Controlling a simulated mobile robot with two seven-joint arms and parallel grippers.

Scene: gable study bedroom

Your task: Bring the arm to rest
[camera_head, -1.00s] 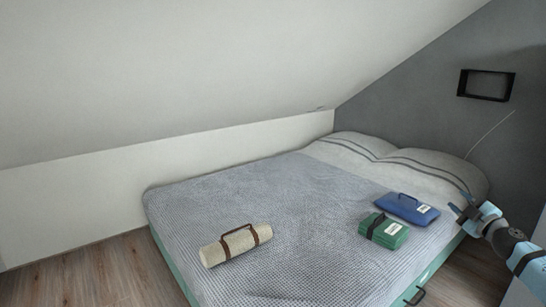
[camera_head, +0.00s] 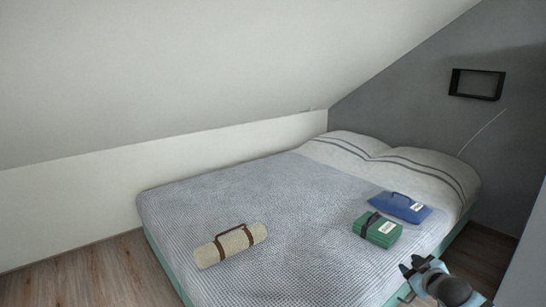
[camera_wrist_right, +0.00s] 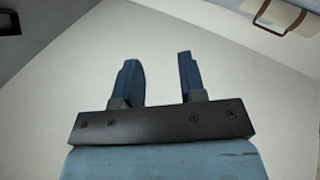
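My right gripper (camera_head: 413,266) is low at the right in the head view, in front of the bed's right edge. In the right wrist view its two dark blue fingers (camera_wrist_right: 158,78) stand apart with nothing between them. Its arm comes in from the bottom right. My left gripper is not in view.
A bed (camera_head: 300,240) with a grey knit cover fills the middle. On it lie a rolled beige bundle (camera_head: 208,256) with brown straps, a green case (camera_head: 384,232) and a blue case (camera_head: 392,204). A black wall frame (camera_head: 477,97) hangs at the right.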

